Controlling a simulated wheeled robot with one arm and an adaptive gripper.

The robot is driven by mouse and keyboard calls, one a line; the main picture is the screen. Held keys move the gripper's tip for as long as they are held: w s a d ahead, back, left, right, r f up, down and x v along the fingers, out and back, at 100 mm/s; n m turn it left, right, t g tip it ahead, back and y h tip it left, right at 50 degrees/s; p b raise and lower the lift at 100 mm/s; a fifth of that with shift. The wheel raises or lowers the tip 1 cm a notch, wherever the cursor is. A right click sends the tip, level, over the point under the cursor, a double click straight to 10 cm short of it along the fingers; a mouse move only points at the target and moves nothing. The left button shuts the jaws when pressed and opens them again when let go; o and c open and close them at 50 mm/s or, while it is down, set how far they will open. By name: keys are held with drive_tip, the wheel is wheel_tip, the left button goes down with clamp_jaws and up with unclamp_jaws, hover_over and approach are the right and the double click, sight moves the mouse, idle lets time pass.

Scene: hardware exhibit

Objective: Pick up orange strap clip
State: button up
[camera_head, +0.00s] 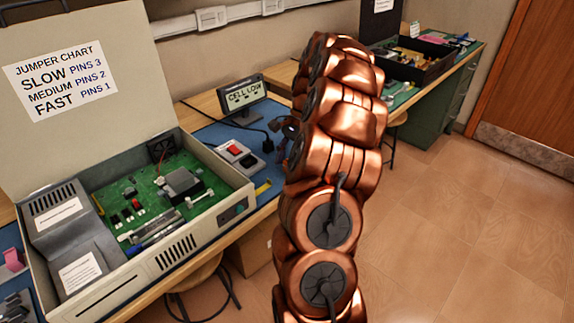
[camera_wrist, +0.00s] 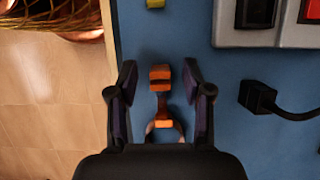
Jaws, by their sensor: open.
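The orange strap clip (camera_wrist: 161,78) lies on the blue mat (camera_wrist: 170,25) in the wrist view. It has two orange ends with a darker, narrow middle, and a pale loop shows at its near end. My gripper (camera_wrist: 161,80) is open, with one dark finger on each side of the clip and a gap on both sides. Its near end is partly hidden by the gripper body. In the head view my copper arm hides the clip and most of my gripper (camera_head: 287,135).
A switch box (camera_head: 238,157) with a black plug (camera_wrist: 258,95) and cable lies right of the clip in the wrist view. A yellow piece (camera_wrist: 155,3) lies beyond it. An open computer case (camera_head: 150,262) and a small display (camera_head: 243,95) stand on the bench. Floor is clear at right.

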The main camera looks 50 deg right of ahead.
drive_tip(key=shift+a+f, duration=0.1)
drive_tip(key=shift+f, duration=0.1)
drive_tip(key=shift+c, duration=0.4)
drive_tip(key=c, duration=0.8)
